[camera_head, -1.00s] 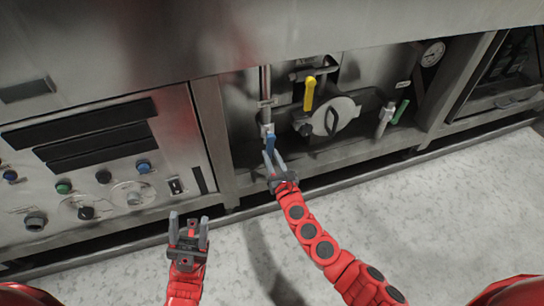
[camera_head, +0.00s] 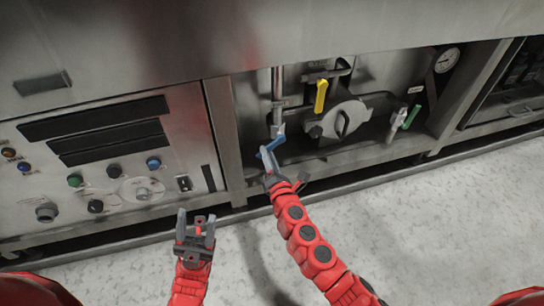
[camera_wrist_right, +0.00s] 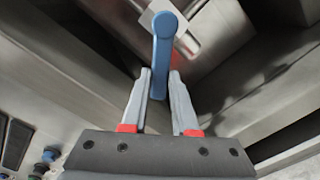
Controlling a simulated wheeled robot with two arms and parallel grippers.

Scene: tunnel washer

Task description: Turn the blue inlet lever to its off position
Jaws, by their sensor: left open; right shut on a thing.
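The blue inlet lever (camera_head: 272,146) sits on a valve at the foot of a vertical pipe in the open bay. In the head view it is tilted, running down to the left from its pivot. My right gripper (camera_head: 266,160) is shut on the lever, with its fingers on either side of it. In the right wrist view the blue lever (camera_wrist_right: 164,50) stands between the two grey fingers (camera_wrist_right: 159,95), its rounded end above them. My left gripper (camera_head: 196,224) is open and empty, low in front of the control panel.
A yellow lever (camera_head: 321,96) and a round cover (camera_head: 344,119) are right of the pipe. A green lever (camera_head: 411,117) and a gauge (camera_head: 447,60) are further right. The control panel (camera_head: 105,160) with several knobs is at left. The floor (camera_head: 400,225) in front is clear.

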